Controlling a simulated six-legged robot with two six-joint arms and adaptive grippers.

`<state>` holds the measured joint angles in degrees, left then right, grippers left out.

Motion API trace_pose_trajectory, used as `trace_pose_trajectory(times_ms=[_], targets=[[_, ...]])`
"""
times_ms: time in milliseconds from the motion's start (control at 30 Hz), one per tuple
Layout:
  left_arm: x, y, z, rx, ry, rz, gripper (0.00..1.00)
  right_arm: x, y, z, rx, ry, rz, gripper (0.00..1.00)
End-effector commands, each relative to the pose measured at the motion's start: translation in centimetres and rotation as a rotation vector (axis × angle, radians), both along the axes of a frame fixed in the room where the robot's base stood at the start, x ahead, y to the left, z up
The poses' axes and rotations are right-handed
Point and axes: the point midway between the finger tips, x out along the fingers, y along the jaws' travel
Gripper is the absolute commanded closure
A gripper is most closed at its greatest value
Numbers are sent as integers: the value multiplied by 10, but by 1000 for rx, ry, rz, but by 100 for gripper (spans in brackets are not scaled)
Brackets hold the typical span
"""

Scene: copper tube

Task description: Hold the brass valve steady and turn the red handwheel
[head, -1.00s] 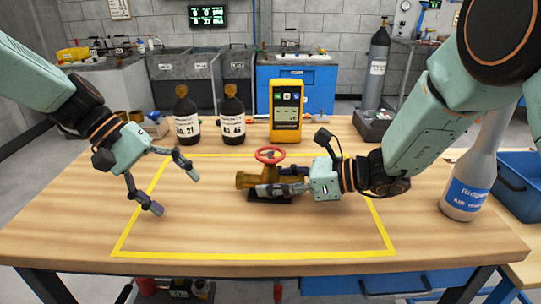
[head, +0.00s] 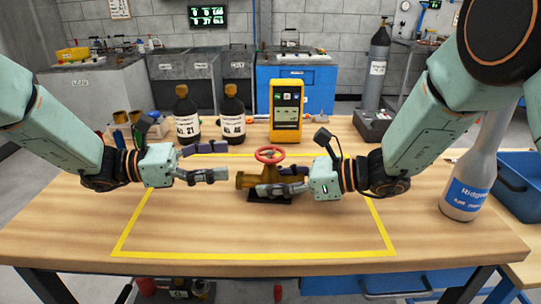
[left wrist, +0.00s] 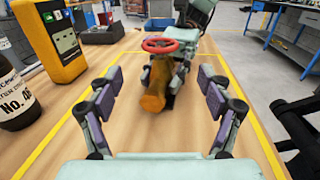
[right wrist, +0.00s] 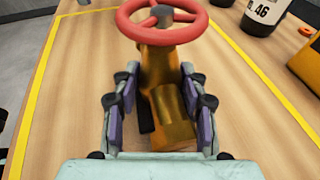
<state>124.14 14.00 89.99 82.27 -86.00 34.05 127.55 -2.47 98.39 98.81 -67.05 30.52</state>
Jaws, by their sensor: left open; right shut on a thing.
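The brass valve (head: 246,181) stands on a dark base (head: 270,198) near the middle of the table, with the red handwheel (head: 270,154) on top. My right gripper (head: 277,184) is shut on the valve body from the right; its fingers flank the brass (right wrist: 172,118) in the right wrist view, below the handwheel (right wrist: 165,28). My left gripper (head: 222,163) is open and empty, just left of the valve. In the left wrist view the valve (left wrist: 155,88) and handwheel (left wrist: 170,46) lie ahead between the spread fingers, apart from them.
Yellow tape (head: 255,256) outlines the work area. Two brown bottles (head: 187,118) (head: 232,118) and a yellow meter (head: 286,110) stand behind the valve. A grey bottle with a blue label (head: 468,190) is at the right. The table's front middle is clear.

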Motion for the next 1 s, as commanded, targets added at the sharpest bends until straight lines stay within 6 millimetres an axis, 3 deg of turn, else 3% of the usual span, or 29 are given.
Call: trace_pose_trajectory(times_ms=[300,500,700,1000], targets=[[6,-59,-1,6,-1,-5,21,0,0,1,2,-2,0,74],[10,-88,-1,5,-2,-4,21,0,0,1,2,-2,0,74],[12,-100,0,3,-3,-2,21,0,0,1,2,-2,0,74],[13,-102,-1,3,-3,-1,22,0,0,1,2,-2,0,74]])
